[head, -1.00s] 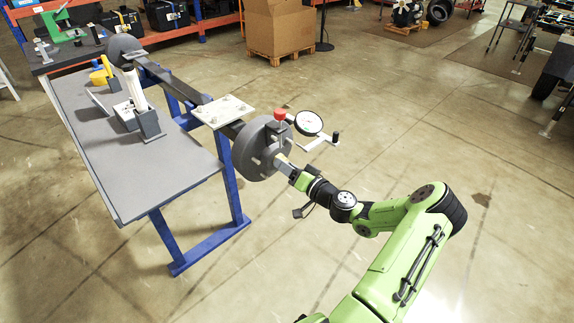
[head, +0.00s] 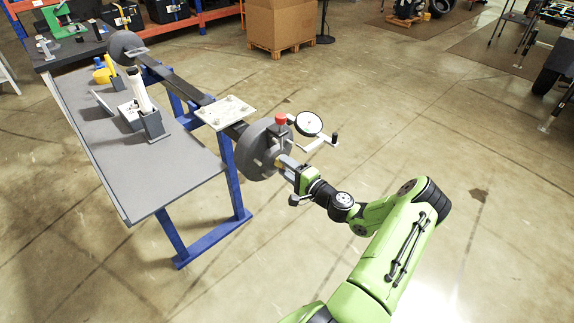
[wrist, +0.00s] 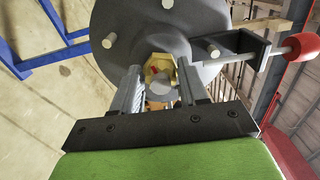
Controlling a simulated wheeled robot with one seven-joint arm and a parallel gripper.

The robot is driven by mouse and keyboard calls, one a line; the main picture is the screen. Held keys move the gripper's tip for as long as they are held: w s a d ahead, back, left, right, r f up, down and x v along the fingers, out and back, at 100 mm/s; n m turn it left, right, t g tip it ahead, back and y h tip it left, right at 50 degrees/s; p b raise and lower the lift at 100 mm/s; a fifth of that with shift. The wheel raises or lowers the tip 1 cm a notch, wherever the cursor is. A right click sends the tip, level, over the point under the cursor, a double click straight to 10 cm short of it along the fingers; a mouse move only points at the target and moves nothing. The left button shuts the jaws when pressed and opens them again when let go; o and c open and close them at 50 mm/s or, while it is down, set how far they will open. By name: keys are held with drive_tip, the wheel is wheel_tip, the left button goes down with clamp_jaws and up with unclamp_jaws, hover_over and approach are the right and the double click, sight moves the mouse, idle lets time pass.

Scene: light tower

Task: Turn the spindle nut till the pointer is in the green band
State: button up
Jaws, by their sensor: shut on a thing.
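The spindle nut (wrist: 160,70) is a brass-coloured hex piece at the centre of the grey hub face (wrist: 150,28) in the wrist view. My gripper (wrist: 162,78) has one finger on each side of the nut and is shut on it. In the head view my gripper (head: 286,163) reaches the front of the grey hub (head: 257,152), and the nut is hidden by the fingers. A round white dial (head: 308,123) stands beside the hub on the right. Its pointer and any green band are too small to make out.
A red knob (head: 281,119) tops the hub and also shows in the wrist view (wrist: 301,47). A white crank arm (head: 322,143) sticks out right of the hub. A grey-topped bench (head: 165,180) with tools stands left.

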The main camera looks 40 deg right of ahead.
drive_tip(key=shift+m, duration=0.6)
drive_tip(key=o, duration=1.1)
drive_tip(key=shift+c, duration=0.2)
drive_tip(key=s+p, duration=0.1)
drive_tip(key=s, duration=1.4)
drive_tip(key=shift+s+d+p, duration=0.2)
drive_tip(key=shift+s+p, duration=0.1)
drive_tip(key=shift+s, duration=0.1)
